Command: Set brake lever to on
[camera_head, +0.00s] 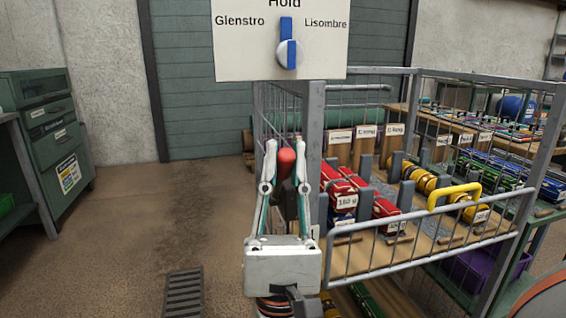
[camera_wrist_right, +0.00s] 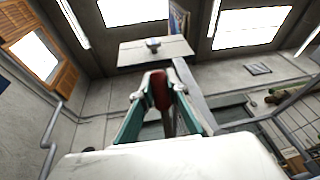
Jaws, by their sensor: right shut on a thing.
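The brake lever, as far as I can tell, is the upright lever with a red knob (camera_head: 286,161) at the front left corner of the wire-sided cart. In the head view, the pale fingers of my right gripper (camera_head: 286,170) stand on both sides of it and are shut on it. In the right wrist view, the dark red knob (camera_wrist_right: 160,90) stands upright between the teal and white fingers (camera_wrist_right: 160,98). The lever's lower part is hidden by the gripper. No on or off marking shows beside it. My left gripper is not in view.
A sign (camera_head: 240,55) reading Hold, Glenstro and Lisombre stands above, its blue knob (camera_head: 289,50) pointing up. A green cabinet (camera_head: 45,130) stands left; open floor lies between.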

